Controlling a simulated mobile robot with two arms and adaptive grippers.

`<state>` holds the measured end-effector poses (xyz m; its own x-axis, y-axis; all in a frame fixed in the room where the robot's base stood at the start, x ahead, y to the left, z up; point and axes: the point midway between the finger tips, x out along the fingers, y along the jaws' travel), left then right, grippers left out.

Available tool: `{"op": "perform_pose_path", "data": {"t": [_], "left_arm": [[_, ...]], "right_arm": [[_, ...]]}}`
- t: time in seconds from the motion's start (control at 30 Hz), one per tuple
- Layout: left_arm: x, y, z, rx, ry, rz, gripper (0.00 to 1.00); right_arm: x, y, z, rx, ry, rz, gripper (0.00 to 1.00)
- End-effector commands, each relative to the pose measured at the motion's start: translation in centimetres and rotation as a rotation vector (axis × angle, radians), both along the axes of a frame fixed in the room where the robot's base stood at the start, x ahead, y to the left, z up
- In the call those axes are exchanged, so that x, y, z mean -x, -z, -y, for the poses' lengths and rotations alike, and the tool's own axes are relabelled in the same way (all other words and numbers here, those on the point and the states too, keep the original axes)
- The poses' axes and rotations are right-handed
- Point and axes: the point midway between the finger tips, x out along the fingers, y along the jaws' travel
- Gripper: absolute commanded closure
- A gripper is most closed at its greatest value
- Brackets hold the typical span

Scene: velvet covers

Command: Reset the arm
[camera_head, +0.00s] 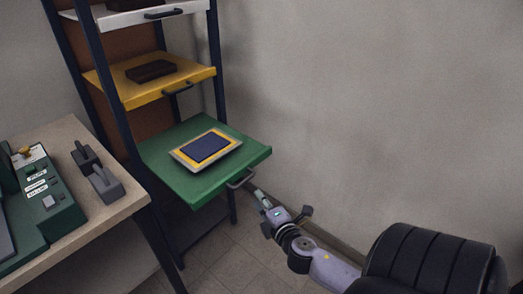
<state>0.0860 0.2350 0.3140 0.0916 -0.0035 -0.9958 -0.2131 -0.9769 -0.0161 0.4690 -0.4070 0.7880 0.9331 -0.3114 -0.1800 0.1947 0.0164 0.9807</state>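My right arm (335,270) comes in from the lower right. Its gripper (259,195) is just below and right of the dark handle (240,179) on the green shelf tray (205,192). The fingertips are small and close to the handle; I cannot tell whether they touch it or whether they are open or shut. A framed dark blue pad with a yellow border (206,148) lies on the green tray. My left gripper is not in view.
A dark rack holds a yellow tray (130,97) with a dark brown block (151,70) and a white tray (110,22) above. At left, a table (118,200) bears a green control box (50,215) and grey blocks (104,184). A bare wall (370,110) stands behind.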

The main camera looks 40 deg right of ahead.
Motion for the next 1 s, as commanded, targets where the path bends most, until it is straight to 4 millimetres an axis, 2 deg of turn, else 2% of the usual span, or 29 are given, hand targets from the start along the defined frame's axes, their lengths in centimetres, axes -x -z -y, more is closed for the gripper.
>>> {"op": "perform_pose_path", "data": {"t": [0.43, 0.5, 0.57, 0.67, 0.77, 0.8, 0.87, 0.9, 1.0], "left_arm": [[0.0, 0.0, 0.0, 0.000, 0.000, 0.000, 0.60], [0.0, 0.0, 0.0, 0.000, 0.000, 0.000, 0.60], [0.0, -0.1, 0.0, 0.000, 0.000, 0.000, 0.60], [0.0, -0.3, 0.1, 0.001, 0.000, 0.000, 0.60], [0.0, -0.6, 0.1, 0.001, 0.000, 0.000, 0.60], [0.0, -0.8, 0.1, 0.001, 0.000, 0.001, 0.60], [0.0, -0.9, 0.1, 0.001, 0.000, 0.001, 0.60], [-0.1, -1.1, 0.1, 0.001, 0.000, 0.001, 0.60], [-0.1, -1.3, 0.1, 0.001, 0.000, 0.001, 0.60]], "right_arm": [[0.0, 0.1, 0.0, -0.001, 0.000, -0.001, 0.80], [0.1, 0.8, 0.1, -0.015, 0.005, -0.014, 0.80], [0.3, 2.4, 0.1, -0.046, 0.015, -0.039, 0.80], [1.5, 7.3, 0.2, -0.143, 0.049, -0.117, 0.80], [3.8, 14.2, -0.3, -0.287, 0.104, -0.226, 0.80], [5.0, 17.0, -0.7, -0.349, 0.132, -0.272, 0.80], [7.1, 21.1, -1.6, -0.442, 0.174, -0.337, 0.80], [8.6, 23.6, -2.2, -0.502, 0.207, -0.379, 0.80], [13.1, 29.6, -4.3, -0.652, 0.295, -0.483, 0.80]]}}
